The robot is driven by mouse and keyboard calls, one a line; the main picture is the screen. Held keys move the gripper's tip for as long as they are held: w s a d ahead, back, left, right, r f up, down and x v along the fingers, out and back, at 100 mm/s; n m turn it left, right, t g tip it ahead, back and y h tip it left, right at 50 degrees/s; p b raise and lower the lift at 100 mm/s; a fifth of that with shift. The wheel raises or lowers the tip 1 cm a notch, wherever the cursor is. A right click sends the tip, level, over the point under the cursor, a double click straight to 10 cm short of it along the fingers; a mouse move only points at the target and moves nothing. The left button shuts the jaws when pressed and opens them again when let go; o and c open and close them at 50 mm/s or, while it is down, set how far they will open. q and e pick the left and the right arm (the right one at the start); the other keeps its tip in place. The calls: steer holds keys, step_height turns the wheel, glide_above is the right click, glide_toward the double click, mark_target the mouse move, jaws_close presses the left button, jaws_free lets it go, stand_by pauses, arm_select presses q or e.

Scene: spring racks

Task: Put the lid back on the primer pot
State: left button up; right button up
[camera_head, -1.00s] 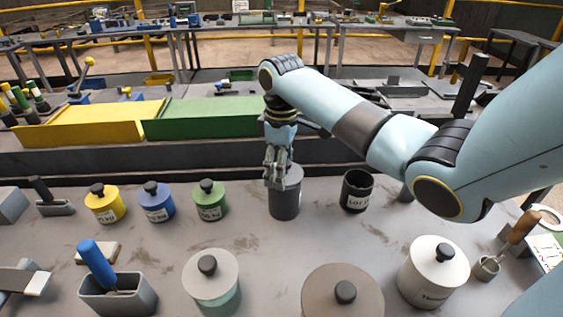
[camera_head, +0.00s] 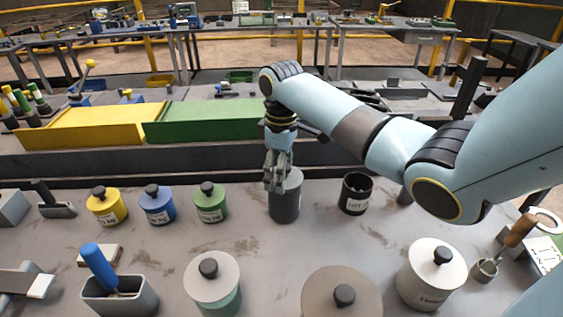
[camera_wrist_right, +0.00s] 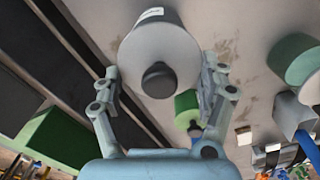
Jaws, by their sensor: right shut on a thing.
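A dark grey pot (camera_head: 285,207) stands upright in the middle of the table, its label hidden in the head view. A grey lid (camera_head: 292,179) with a dark knob (camera_wrist_right: 159,80) is at its top, partly covered by my gripper. I cannot tell whether the lid is fully seated. My right gripper (camera_head: 276,186) is above the pot, pointing down. In the right wrist view its fingers are at either side of the lid (camera_wrist_right: 180,52), shut on its rim, with the knob between them. My left gripper is not in view.
An open black pot (camera_head: 347,205) stands to the right. Small yellow (camera_head: 106,211), blue (camera_head: 157,209) and green (camera_head: 211,207) lidded pots stand to the left. Larger pots, including a white one (camera_head: 425,282), line the front. Yellow (camera_head: 85,125) and green (camera_head: 205,122) bins stand behind.

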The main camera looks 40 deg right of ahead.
steer(key=shift+p, duration=0.45)
stand_by(0.6)
stand_by(0.4)
steer(key=o, duration=1.2)
steer(key=shift+c, duration=0.2)
steer(key=shift+f, duration=0.1)
step_height(320, 180, up, 2)
steer(key=p, duration=0.3)
steer(key=shift+r, duration=0.25)
steer(key=shift+r+p, duration=0.4)
steer(key=shift+r, duration=1.9)
